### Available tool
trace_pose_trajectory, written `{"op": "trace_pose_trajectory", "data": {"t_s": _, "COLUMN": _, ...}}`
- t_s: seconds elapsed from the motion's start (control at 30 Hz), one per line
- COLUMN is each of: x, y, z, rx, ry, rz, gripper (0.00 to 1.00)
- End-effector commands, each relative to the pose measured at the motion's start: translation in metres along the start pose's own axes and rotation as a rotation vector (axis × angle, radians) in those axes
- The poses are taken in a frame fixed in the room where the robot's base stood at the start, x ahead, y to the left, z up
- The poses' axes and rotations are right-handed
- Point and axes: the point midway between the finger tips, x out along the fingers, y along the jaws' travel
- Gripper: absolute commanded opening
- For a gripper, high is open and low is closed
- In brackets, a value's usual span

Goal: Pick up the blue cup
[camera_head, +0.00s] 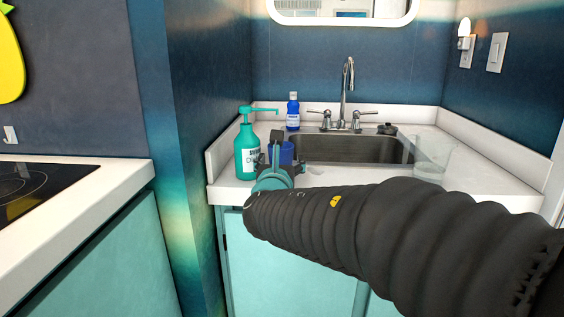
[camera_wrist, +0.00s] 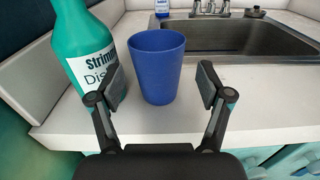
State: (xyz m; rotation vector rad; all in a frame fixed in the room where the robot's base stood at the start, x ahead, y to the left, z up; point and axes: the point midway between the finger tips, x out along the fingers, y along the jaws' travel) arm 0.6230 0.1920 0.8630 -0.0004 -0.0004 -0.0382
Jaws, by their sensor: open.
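The blue cup (camera_wrist: 157,66) stands upright on the white counter, near its front edge and left of the sink. In the head view the cup (camera_head: 286,153) is partly hidden behind my gripper (camera_head: 280,158). In the wrist view my gripper (camera_wrist: 160,88) is open, with one finger on each side of the cup's near part. The left finger is close to the teal bottle and the right finger stands clear of the cup. I see no finger pressed on the cup.
A teal pump bottle (camera_head: 247,148) stands just left of the cup. The sink (camera_head: 350,149) with its faucet (camera_head: 348,80) lies right and behind. A small blue bottle (camera_head: 293,112) stands at the back, and a clear glass (camera_head: 432,160) at the right. A cooktop (camera_head: 40,183) is at the left.

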Motion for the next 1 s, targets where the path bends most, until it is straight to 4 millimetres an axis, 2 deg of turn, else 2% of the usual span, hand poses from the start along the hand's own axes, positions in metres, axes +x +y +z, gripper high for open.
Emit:
{"op": "trace_pose_trajectory", "data": {"t_s": 0.4, "x": 0.048, "y": 0.003, "z": 0.001, "rx": 0.000, "ry": 0.001, "rz": -0.001, "gripper": 0.78}}
{"op": "trace_pose_trajectory", "data": {"t_s": 0.7, "x": 0.051, "y": 0.003, "z": 0.000, "rx": 0.000, "ry": 0.000, "rz": 0.000, "gripper": 0.78}}
{"op": "trace_pose_trajectory", "data": {"t_s": 0.9, "x": 0.051, "y": 0.003, "z": 0.000, "rx": 0.000, "ry": 0.000, "rz": 0.000, "gripper": 0.28}}
{"op": "trace_pose_trajectory", "data": {"t_s": 1.0, "x": 0.051, "y": 0.003, "z": 0.001, "rx": 0.000, "ry": 0.000, "rz": 0.000, "gripper": 0.26}}
